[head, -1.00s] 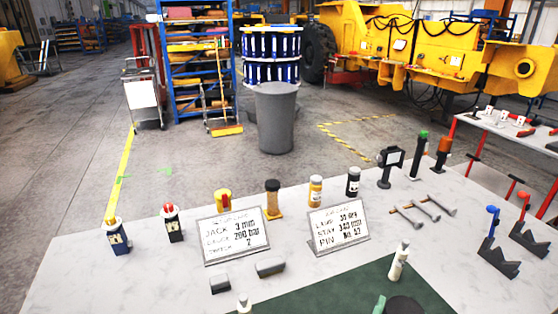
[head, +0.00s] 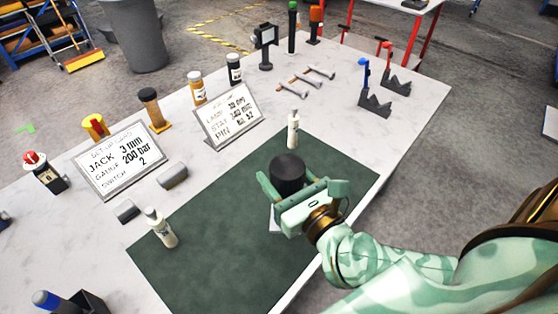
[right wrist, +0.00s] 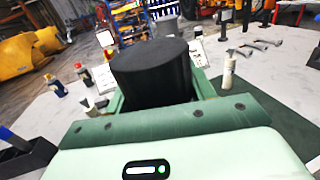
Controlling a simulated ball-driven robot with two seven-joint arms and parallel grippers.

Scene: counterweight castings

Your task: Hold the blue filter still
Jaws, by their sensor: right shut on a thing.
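My right gripper (head: 287,188) is shut on a dark, nearly black cylinder (head: 288,168), with a finger on either side of it. The cylinder looks upright over the green mat (head: 200,262); I cannot tell whether it rests on something. In the right wrist view the cylinder (right wrist: 152,75) stands between the fingers, its lower part hidden by the gripper. It does not look blue. A separate cylinder with a blue end (head: 46,300) leans at a dark open box at the lower left. My left gripper is not in view.
White bottles (head: 293,130) (head: 160,228) stand at the mat's edges. Two sign plates (head: 122,158) (head: 228,115), grey blocks (head: 173,175) and several small containers stand behind. Notched stands with a blue (head: 364,68) and a red handle are at the back right.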

